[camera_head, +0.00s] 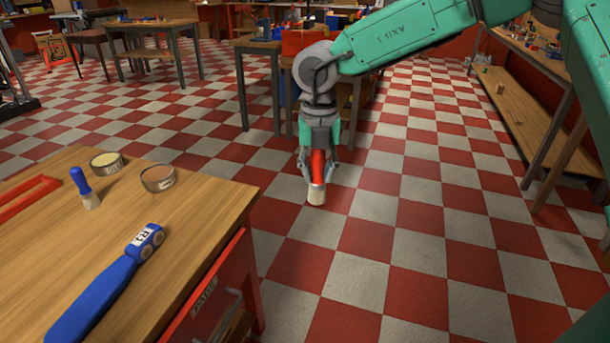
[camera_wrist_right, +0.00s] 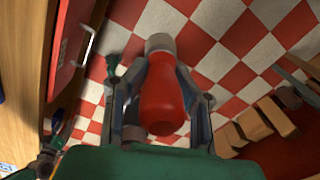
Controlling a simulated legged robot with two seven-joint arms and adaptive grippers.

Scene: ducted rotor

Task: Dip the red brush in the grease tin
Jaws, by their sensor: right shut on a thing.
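The red brush (camera_head: 317,160) is in my right gripper (camera_head: 318,170), which is shut on its red handle. The brush hangs bristles down, over the floor to the right of the workbench. In the right wrist view the red handle (camera_wrist_right: 162,100) sits between the two fingers, with its grey end pointing away. Two open round tins stand on the bench, apart from the brush: one with pale yellow content (camera_head: 107,162) and one with brownish content (camera_head: 158,177). I cannot read which is the grease tin. My left gripper is not in view.
The wooden workbench (camera_head: 200,215) also holds a blue-handled brush (camera_head: 85,188), a blue tool marked R1 (camera_head: 110,285) and a red frame-like item (camera_head: 28,197). A red drawer front (camera_head: 210,300) is at its right side. The checkered floor (camera_head: 400,240) is open.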

